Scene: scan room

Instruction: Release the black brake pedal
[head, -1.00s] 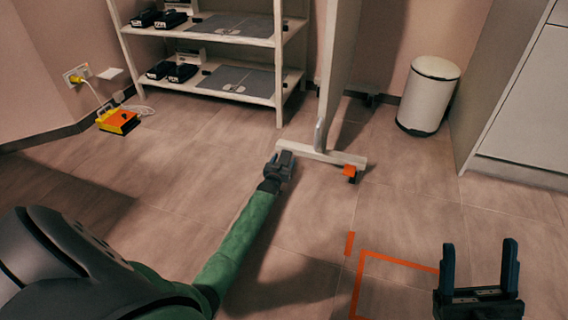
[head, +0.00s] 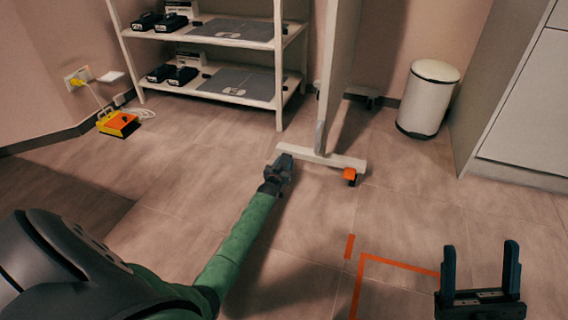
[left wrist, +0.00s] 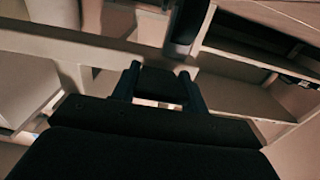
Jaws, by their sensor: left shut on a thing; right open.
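A tall white panel (head: 341,70) stands on a pale foot bar (head: 335,160) on the floor. My left gripper (head: 283,163) is low at the left end of this bar. In the left wrist view the left gripper (left wrist: 159,88) has its two fingers on either side of a dark block (left wrist: 160,84), which looks like the black brake pedal. In the head view the gripper hides the pedal. An orange pedal (head: 350,173) sits over a caster at the bar's right end, apart from the gripper. My right gripper (head: 482,270) is open and empty at the lower right.
A white shelf unit (head: 278,75) with grey plates and black devices stands behind. A white bin (head: 428,98) and a pale cabinet (head: 525,95) are at the right. A yellow-orange box (head: 118,124) with a cable lies at the left. Orange tape (head: 400,264) marks the otherwise clear floor.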

